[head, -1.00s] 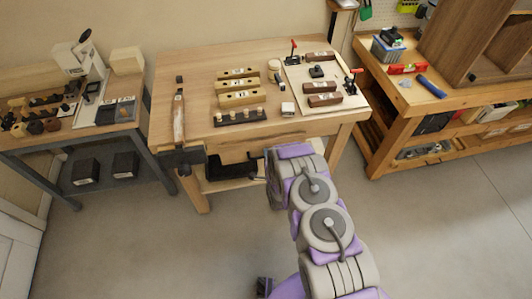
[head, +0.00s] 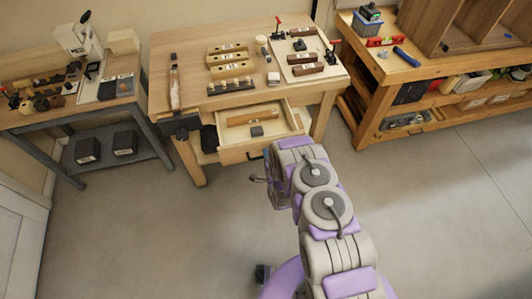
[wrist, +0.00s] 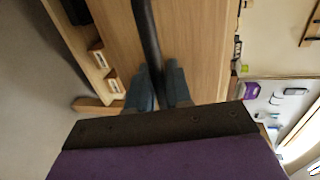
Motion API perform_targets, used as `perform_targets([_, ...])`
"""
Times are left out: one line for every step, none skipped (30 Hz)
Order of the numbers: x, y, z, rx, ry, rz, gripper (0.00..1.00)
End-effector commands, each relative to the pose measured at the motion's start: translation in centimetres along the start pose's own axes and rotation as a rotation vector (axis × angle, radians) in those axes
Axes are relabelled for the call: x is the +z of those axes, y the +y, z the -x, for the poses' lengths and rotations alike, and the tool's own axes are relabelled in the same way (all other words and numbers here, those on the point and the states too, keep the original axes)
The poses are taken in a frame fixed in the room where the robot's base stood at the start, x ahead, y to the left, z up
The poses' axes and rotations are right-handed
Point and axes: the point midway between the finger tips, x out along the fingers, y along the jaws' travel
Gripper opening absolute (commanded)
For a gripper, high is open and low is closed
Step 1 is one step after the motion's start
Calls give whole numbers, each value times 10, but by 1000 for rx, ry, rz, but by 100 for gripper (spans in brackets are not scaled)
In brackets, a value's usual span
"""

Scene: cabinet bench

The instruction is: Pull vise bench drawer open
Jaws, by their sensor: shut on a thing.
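The vise bench (head: 200,100) stands in the middle of the head view, with the dark vise (head: 180,125) at its front left corner. Its drawer (head: 238,154) is pulled out below the top, so its inside shows. In the wrist view, my gripper (wrist: 158,88) is shut on the dark drawer handle (wrist: 148,40), which passes between the two fingers in front of the wooden drawer front (wrist: 195,45). In the head view my arm hides most of the grip.
A wooden strip (head: 250,117) and a small dark block (head: 257,131) lie in the drawer. Planes and tools stand on the bench top. A grey-legged table (head: 105,105) is at left and another wooden bench (head: 400,75) at right. The floor in front is clear.

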Motion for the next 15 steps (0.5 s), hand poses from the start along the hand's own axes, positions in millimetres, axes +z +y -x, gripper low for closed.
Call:
perform_targets([-1, 4, 2, 10, 2, 0, 0])
perform_targets([-1, 4, 3, 10, 2, 0, 0])
perform_targets([-1, 4, 3, 9, 2, 0, 0])
perform_targets([-1, 4, 3, 10, 3, 0, 0])
perform_targets([-1, 4, 3, 10, 3, 0, 0])
perform_targets([-1, 4, 3, 10, 3, 0, 0])
perform_targets([-1, 4, 3, 10, 3, 0, 0])
perform_targets([-1, 4, 3, 10, 3, 0, 0])
perform_targets([-1, 4, 3, 10, 3, 0, 0])
perform_targets([-1, 4, 3, 10, 3, 0, 0])
perform_targets([-1, 5, 3, 10, 3, 0, 0])
perform_targets([-1, 5, 3, 10, 3, 0, 0])
perform_targets([-1, 5, 3, 10, 3, 0, 21])
perform_targets([-1, 4, 3, 10, 3, 0, 24])
perform_targets([-1, 4, 3, 9, 3, 0, 28])
